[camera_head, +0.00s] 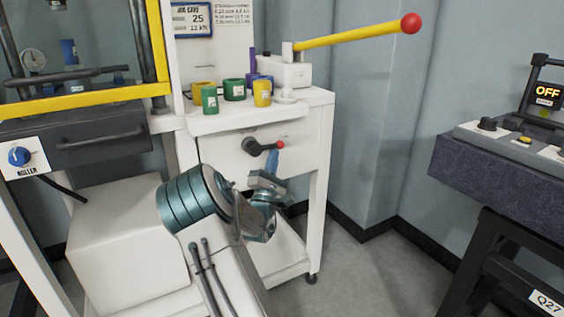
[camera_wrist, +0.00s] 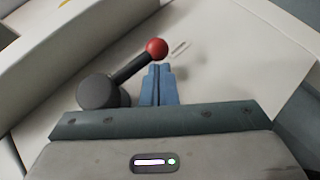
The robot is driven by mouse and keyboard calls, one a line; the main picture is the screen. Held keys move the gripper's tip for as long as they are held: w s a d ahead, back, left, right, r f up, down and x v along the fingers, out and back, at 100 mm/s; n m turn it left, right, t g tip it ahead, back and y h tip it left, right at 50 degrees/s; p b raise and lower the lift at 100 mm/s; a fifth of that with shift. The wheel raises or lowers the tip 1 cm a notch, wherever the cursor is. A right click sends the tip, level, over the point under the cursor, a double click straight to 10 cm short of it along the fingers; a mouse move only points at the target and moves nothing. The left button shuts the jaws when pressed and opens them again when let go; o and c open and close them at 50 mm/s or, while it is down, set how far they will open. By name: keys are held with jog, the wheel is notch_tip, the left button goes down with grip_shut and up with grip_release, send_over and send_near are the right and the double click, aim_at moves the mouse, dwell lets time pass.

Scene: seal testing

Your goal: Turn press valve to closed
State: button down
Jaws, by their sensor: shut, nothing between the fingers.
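The press valve (camera_head: 252,147) is a dark round hub on the white front panel of the press stand, with a short dark lever ending in a red knob (camera_head: 281,144). The lever points right and slightly up. In the wrist view the hub (camera_wrist: 99,91) is at the left and the red knob (camera_wrist: 157,48) is at the upper middle. My gripper (camera_head: 273,158) has blue fingers that are shut and empty. Its fingertips (camera_wrist: 162,68) are just below the knob and beside the lever. I cannot tell whether they touch it.
Several green and yellow cups (camera_head: 235,90) stand on the white ledge above the valve. A long yellow handle (camera_head: 350,34) with a red ball extends right above the stand. A dark bench with an OFF display (camera_head: 547,91) stands at the right. The floor between is clear.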

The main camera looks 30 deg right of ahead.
jog(key=shift+d+r, duration=0.1)
jog(key=shift+d, duration=0.15)
dwell(0.3)
jog(key=w+f+v, duration=0.1)
jog(key=w+v, duration=0.1)
jog(key=v, duration=1.1)
jog(key=shift+f, duration=0.4)
